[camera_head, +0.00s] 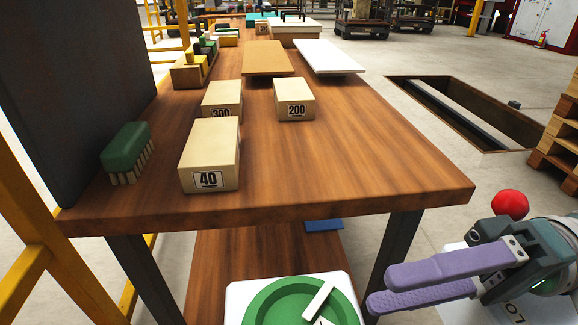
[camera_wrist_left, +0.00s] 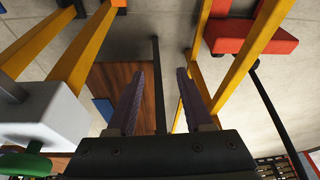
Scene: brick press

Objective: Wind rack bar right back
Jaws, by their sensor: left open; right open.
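No part in view can be told surely as the rack bar. My right gripper (camera_head: 380,290) is in the head view at the lower right, with its two purple fingers apart and pointing left, nothing between them. A red ball (camera_head: 510,205) shows just above its wrist; what it is fixed to is hidden. My left gripper (camera_wrist_left: 161,76) shows in the left wrist view, with its two fingers apart and empty. Beyond it are a dark bar (camera_wrist_left: 157,60) and yellow frame bars (camera_wrist_left: 262,50). The left gripper is not in the head view.
A wooden table (camera_head: 330,170) bears blocks marked 40 (camera_head: 208,165), 200 (camera_head: 295,100) and 300, and a green brush (camera_head: 125,148). A green round dish (camera_head: 265,305) sits below the front edge. A floor pit (camera_head: 460,110) lies to the right, near pallets (camera_head: 560,140).

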